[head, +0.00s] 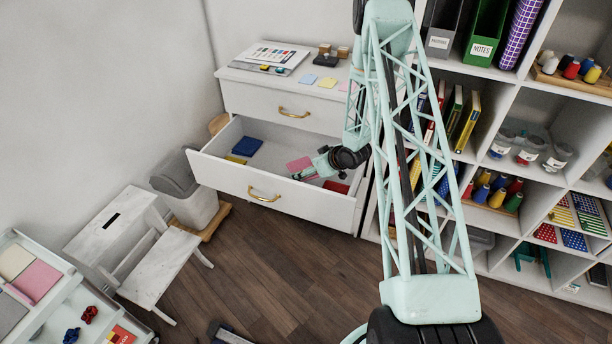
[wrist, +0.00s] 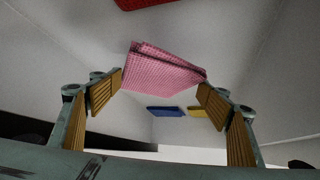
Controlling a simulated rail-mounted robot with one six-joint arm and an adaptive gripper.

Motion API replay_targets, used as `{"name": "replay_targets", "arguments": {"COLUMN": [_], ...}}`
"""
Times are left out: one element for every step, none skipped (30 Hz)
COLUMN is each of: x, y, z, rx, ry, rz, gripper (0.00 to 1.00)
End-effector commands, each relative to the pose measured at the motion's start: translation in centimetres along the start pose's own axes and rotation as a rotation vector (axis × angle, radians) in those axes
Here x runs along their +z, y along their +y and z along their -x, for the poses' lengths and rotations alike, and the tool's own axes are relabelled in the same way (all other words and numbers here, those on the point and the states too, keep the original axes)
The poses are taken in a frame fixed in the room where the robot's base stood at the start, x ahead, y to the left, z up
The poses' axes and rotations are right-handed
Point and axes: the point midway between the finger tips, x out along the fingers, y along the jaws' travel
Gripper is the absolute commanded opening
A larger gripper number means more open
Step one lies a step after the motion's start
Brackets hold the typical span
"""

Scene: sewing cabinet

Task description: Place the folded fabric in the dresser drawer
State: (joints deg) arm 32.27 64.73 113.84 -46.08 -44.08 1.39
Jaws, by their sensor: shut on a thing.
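The folded pink fabric (head: 299,164) is over the inside of the open dresser drawer (head: 228,178). In the wrist view the pink fabric (wrist: 165,70) shows as a checked, folded piece between the padded fingers. My gripper (head: 303,173) is shut on it, inside the drawer's outline. The wrist view also shows the fingers of my gripper (wrist: 161,88) at its two sides. Whether the fabric touches the drawer floor, I cannot tell.
The drawer also holds a blue folded piece (head: 246,146), a yellow piece (head: 235,160) and a red piece (head: 337,186). Bare floor of the drawer lies between them. A closed drawer (head: 285,108) is above. A full shelf unit (head: 490,146) stands at the right.

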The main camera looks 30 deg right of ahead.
Motion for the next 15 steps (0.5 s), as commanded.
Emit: {"name": "replay_targets", "arguments": {"x": [0.3, 0.5, 0.8, 1.0, 1.2, 1.5, 1.8, 2.0, 2.2, 2.3, 2.4, 2.5, 2.5, 2.5, 2.5], "y": [0.0, 0.0, 0.0, 0.0, 0.0, -0.1, -0.1, -0.1, -0.1, -0.1, -0.1, -0.1, 0.0, 0.0, 0.0], "z": [-0.3, -0.5, -0.7, -0.9, -1.2, -1.5, -1.7, -1.9, -2.1, -2.2, -2.3, -2.4, -2.5, -2.5, -2.5], "rx": [0.000, 0.000, 0.000, 0.000, 0.000, -0.001, -0.001, -0.001, -0.001, -0.001, -0.001, -0.001, -0.001, 0.000, 0.000], "ry": [-0.001, -0.001, -0.001, -0.001, -0.001, -0.001, -0.001, -0.001, -0.001, -0.001, -0.001, 0.000, 0.000, 0.000, 0.000], "rz": [-0.001, -0.001, -0.001, -0.001, -0.001, -0.001, -0.001, -0.001, -0.001, -0.001, -0.001, -0.001, -0.001, 0.000, 0.000], "gripper": [0.64, 0.64, 0.64, 0.64, 0.64, 0.64, 0.64, 0.64, 0.64, 0.64, 0.64, 0.64, 0.64, 0.64, 0.64]}}
